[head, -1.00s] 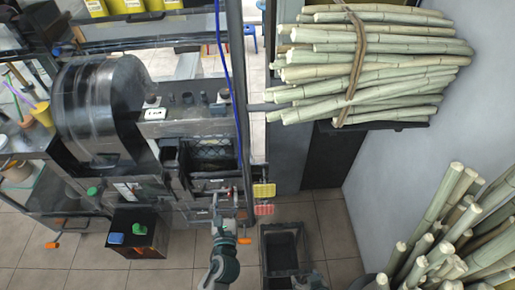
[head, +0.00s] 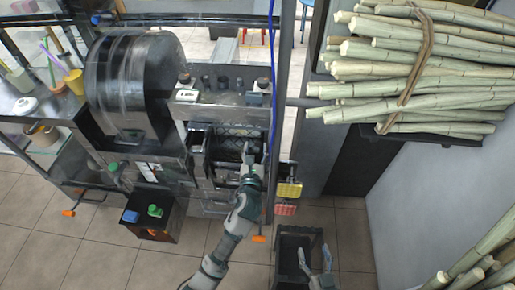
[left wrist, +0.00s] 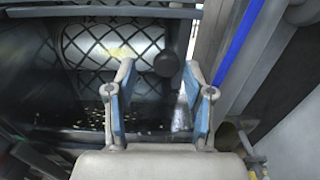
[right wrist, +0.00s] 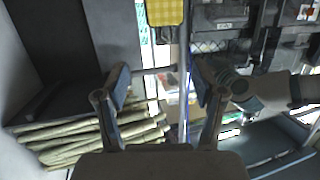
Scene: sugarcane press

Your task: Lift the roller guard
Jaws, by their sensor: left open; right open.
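The roller guard (head: 232,136) is a dark panel with diamond mesh on the front of the press. In the left wrist view the mesh guard (left wrist: 100,45) covers a pale roller, and a round black knob (left wrist: 167,64) stands at its right. My left gripper (head: 248,156) is at the guard's right side; in the left wrist view its open fingers (left wrist: 162,100) point toward the knob, which appears just beyond and between the fingertips. Contact cannot be told. My right gripper (head: 314,260) is low at the right, open and empty in the right wrist view (right wrist: 158,85).
A large black wheel housing (head: 130,85) is left of the guard. A blue cable (head: 274,70) and grey post run close on its right. Yellow (head: 289,190) and red pads hang below right. Bundled cane (head: 420,70) lies on a rack at right. A black bin (head: 292,240) stands below.

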